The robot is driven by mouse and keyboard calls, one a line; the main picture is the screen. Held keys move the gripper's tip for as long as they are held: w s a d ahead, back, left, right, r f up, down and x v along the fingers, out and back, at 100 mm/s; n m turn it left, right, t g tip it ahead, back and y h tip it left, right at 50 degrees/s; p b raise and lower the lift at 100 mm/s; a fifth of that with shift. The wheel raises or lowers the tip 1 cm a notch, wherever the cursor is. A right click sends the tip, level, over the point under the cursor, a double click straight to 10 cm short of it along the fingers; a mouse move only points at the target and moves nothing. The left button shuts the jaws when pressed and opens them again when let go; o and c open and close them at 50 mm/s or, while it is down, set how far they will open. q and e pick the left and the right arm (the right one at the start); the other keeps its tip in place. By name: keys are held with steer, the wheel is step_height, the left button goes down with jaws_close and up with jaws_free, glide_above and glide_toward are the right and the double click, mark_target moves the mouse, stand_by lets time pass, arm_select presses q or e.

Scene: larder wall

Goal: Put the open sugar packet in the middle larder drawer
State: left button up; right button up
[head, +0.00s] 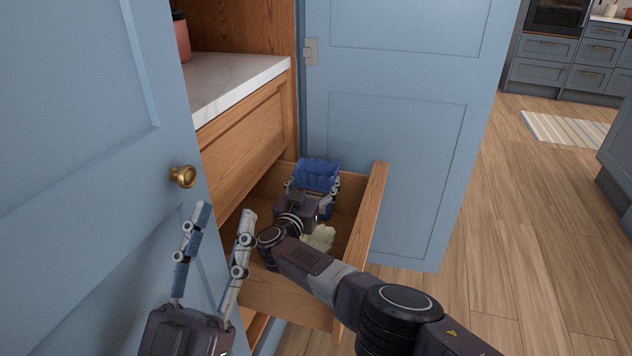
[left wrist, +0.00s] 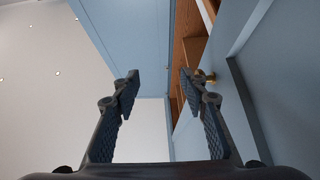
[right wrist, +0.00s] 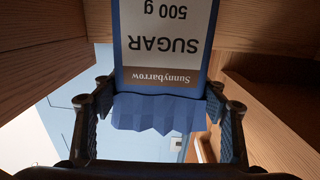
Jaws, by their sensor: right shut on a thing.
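The sugar packet (head: 317,173) is blue and white, and its label reads SUGAR 500 g upside down in the right wrist view (right wrist: 168,45). Its crimped blue end lies between the fingers of my right gripper (head: 312,192), which is shut on it. The packet is within the outline of the pulled-out wooden drawer (head: 376,205), towards its far end; I cannot tell whether it touches the bottom. This drawer sits below a shut drawer (head: 245,130). My left gripper (head: 226,212) is open and empty, in front of the blue door.
A pale crumpled thing (head: 320,238) lies in the drawer, partly hidden by my right arm. A blue door with a brass knob (head: 183,176) stands open at left; another blue door (head: 400,130) stands behind the drawer. The wooden floor (head: 520,230) at right is clear.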

arm_select(q)
steer(key=shift+s+r+t+h, duration=0.35)
steer(key=shift+s+r, duration=0.25)
steer(key=shift+r, duration=0.3)
arm_select(e)
steer(key=shift+f, duration=0.1)
steer(key=o, duration=1.5)
arm_select(q)
steer(key=shift+f, duration=0.15)
